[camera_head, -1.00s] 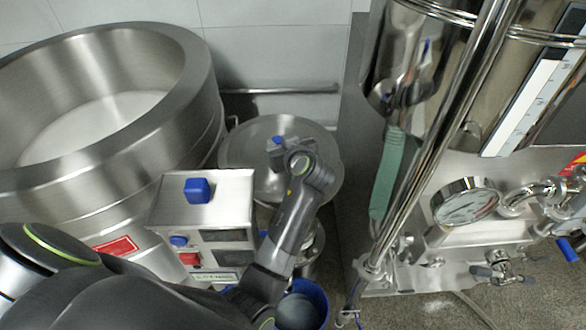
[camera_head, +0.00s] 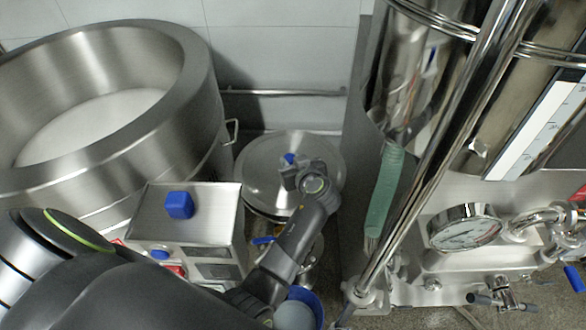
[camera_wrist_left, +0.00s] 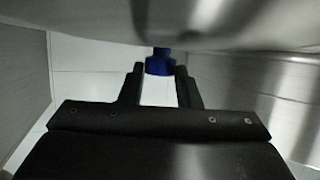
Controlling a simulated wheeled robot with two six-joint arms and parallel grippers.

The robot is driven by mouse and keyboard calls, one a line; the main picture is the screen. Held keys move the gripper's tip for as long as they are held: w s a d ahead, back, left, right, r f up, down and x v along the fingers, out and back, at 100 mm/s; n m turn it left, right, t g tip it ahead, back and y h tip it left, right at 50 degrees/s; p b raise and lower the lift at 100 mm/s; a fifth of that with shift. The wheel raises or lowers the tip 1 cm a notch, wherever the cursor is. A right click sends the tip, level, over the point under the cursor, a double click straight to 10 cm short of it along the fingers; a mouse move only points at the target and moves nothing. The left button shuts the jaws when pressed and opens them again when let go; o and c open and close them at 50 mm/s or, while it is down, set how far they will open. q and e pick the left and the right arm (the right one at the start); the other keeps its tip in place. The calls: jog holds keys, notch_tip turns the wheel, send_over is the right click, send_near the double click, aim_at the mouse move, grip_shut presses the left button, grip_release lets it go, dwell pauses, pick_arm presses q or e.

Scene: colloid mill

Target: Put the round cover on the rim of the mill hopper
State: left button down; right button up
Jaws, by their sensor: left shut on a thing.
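The round cover (camera_head: 262,170) is a shiny steel disc with a blue knob (camera_head: 289,158). My left gripper (camera_head: 292,170) is shut on this knob from above, near the cover's middle. In the left wrist view the blue knob (camera_wrist_left: 160,64) sits between the two fingers of my left gripper (camera_wrist_left: 160,75), with the cover's blurred steel surface (camera_wrist_left: 230,25) beyond. The mill hopper is mostly hidden under the cover and my arm; a steel edge shows just below the cover's lower left side. I cannot tell whether cover and rim touch. My right gripper is not seen.
A large steel vessel (camera_head: 190,110) with white contents stands at left. A control box with a blue knob (camera_head: 180,205) is in front of it. A steel machine with a gauge (camera_head: 464,227) and pipes is close at right. A blue bucket (camera_head: 312,300) is below.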

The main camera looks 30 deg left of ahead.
pick_arm(q)
notch_tip(320, 180, down, 2)
jog(key=shift+f, duration=0.5)
jog(key=c, duration=1.1)
grip_release()
jog(key=shift+f, duration=0.1)
jog(key=shift+o, duration=0.2)
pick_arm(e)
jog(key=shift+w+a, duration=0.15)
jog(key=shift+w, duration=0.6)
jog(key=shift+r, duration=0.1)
